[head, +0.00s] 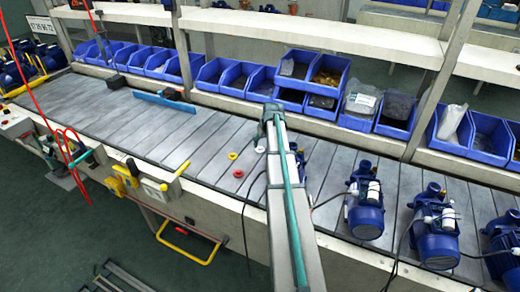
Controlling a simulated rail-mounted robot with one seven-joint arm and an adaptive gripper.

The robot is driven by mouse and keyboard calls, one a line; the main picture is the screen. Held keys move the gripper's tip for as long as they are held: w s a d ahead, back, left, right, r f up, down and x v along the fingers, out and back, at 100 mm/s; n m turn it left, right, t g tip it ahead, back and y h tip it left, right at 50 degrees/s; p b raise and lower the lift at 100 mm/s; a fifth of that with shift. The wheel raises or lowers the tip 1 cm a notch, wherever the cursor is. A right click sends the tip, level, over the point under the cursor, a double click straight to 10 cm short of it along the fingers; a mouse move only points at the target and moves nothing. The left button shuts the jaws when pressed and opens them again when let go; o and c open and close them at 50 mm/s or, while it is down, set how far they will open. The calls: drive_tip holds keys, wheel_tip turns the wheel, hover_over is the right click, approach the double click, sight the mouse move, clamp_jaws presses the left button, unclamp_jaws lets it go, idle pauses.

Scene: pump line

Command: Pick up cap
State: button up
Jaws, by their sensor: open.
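Small round caps lie on the grey slatted conveyor left of my arm. One is red (238,174), one is yellow (233,156), and a small white piece (260,149) sits close to my arm. They are apart from each other. Which one the task means cannot be told. My arm reaches up from the bottom edge across the conveyor (190,135). My gripper cannot be made out; the arm hides the area behind it.
Blue pumps (366,212) stand along the conveyor to the right, with another partly hidden behind my arm. Blue bins (329,75) line the back under a white shelf (310,35). A blue bar (163,101) lies on the left belt. Red cables (40,110) hang at left.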

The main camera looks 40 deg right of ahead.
sight(260, 148)
drive_tip(key=shift+p+x, duration=1.25)
drive_tip(key=shift+x, duration=1.45)
drive_tip(key=shift+w+a, duration=0.1)
drive_tip(key=c, duration=0.5)
